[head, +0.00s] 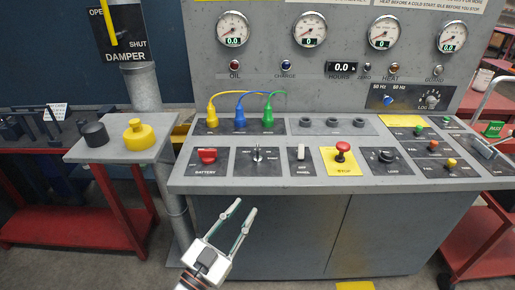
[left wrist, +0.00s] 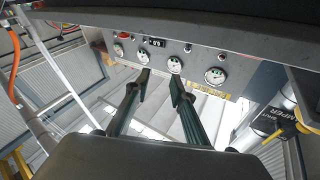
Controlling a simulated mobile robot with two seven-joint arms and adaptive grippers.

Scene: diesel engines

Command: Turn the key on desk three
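The grey control desk (head: 240,182) fills the middle of the head view. A small silver key (head: 258,153) stands upright in a dark plate on its top, between the red battery knob (head: 207,155) and a pale panel switch (head: 300,152). My left gripper (head: 245,206) is in front of the desk's front edge, below and slightly left of the key in the picture. Its two fingers are spread and empty, apart from the key. The left wrist view also shows my left gripper (left wrist: 159,82) open, with nothing between its fingers. My right gripper is not visible.
A red stop button (head: 343,148) on a yellow plate sits right of the key. Yellow, blue and green plugs (head: 240,118) with cables stand behind it. A side shelf (head: 120,145) holds black and yellow caps. Gauges (head: 310,30) line the upright panel.

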